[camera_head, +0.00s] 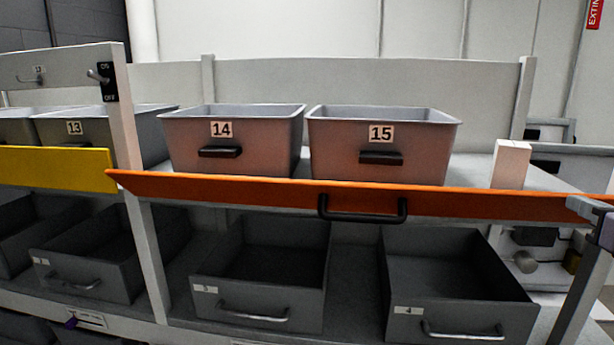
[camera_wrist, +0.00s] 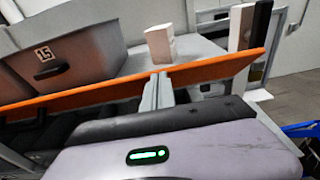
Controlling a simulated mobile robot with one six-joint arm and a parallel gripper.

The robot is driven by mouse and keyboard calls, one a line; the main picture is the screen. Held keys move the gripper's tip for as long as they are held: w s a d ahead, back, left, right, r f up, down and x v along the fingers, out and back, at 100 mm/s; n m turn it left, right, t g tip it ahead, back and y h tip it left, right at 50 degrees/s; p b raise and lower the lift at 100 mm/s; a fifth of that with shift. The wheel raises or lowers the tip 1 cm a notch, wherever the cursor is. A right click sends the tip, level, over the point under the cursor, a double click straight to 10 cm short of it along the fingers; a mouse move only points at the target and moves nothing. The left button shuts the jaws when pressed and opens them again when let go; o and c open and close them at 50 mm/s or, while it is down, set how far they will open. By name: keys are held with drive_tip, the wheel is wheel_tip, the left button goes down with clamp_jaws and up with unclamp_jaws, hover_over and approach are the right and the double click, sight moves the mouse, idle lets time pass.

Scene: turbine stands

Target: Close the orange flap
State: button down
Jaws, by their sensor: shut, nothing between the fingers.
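The orange flap (camera_head: 260,194) runs across the front of the shelf holding bins 14 and 15. It shows as a thin slanted band, and its left end juts in front of the post, so it seems tilted outward. Its black handle (camera_head: 362,208) is at the middle of its lower part. In the wrist view the flap (camera_wrist: 90,96) crosses the picture. My gripper (camera_wrist: 157,84) is shut and empty, its fingertips at the flap's lower edge; I cannot tell whether they touch. In the head view, grey fingers (camera_head: 588,206) show at the flap's right end.
Bin 14 (camera_head: 230,145) and bin 15 (camera_head: 380,150) stand behind the flap, with a white block (camera_head: 511,164) to their right. A yellow flap (camera_head: 55,168) is at the left. Open grey drawers (camera_head: 265,285) lie below.

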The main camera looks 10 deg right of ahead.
drive_tip(key=shift+g+y, duration=0.3)
drive_tip(key=shift+g, duration=0.5)
drive_tip(key=shift+w+d+r+p, duration=0.4)
drive_tip(key=shift+w+r+p, duration=0.35)
drive_tip(key=shift+w+p, duration=0.5)
drive_tip(key=shift+w+d+r+p, duration=0.4)
drive_tip(key=shift+w+r+p, duration=0.35)
drive_tip(key=shift+w+p, duration=0.5)
drive_tip(key=shift+w+d+r+p, duration=0.4)
drive_tip(key=shift+w+r+p, duration=0.35)
drive_tip(key=shift+w+p, duration=0.5)
